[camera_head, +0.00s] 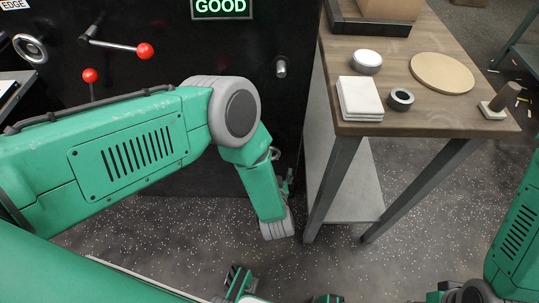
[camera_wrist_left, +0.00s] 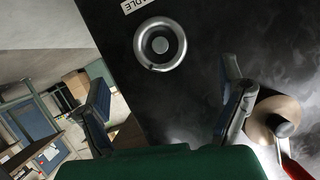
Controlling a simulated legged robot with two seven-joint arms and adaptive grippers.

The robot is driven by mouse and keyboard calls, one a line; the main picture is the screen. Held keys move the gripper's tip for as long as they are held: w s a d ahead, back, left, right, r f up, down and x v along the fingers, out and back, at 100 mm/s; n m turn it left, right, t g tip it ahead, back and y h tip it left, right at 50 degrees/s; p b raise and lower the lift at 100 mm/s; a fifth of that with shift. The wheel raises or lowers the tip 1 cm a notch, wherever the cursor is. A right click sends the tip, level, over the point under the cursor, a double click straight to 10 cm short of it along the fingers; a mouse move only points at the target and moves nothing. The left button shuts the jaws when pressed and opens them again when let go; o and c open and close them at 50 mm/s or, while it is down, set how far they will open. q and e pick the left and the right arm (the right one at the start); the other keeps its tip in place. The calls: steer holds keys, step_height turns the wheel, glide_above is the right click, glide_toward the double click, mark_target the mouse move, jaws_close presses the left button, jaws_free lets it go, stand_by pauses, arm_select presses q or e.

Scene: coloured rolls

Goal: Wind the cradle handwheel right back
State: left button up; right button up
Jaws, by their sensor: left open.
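A round metal handwheel (camera_wrist_left: 177,58) is on a black panel in the left wrist view, with a label ending in "DLE" (camera_wrist_left: 138,4) above it. It lies beyond and roughly between the spread fingers of my left gripper (camera_wrist_left: 165,85). The gripper is open, with nothing between its fingers, and apart from the wheel. In the head view my left forearm bends downward before the panel and mostly hides the hand. Another handwheel (camera_head: 30,60) shows at the panel's left, near an "EDGE" label (camera_head: 15,4). I see no clear right gripper.
Red-knobbed levers (camera_head: 145,51) stick out of the black panel beside my left arm. Speckled floor (camera_head: 400,225) is open in front.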

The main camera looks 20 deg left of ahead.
arm_select(q)
steer(key=shift+b+x, duration=1.4)
steer(key=shift+x, duration=3.3)
steer(key=c, duration=1.1)
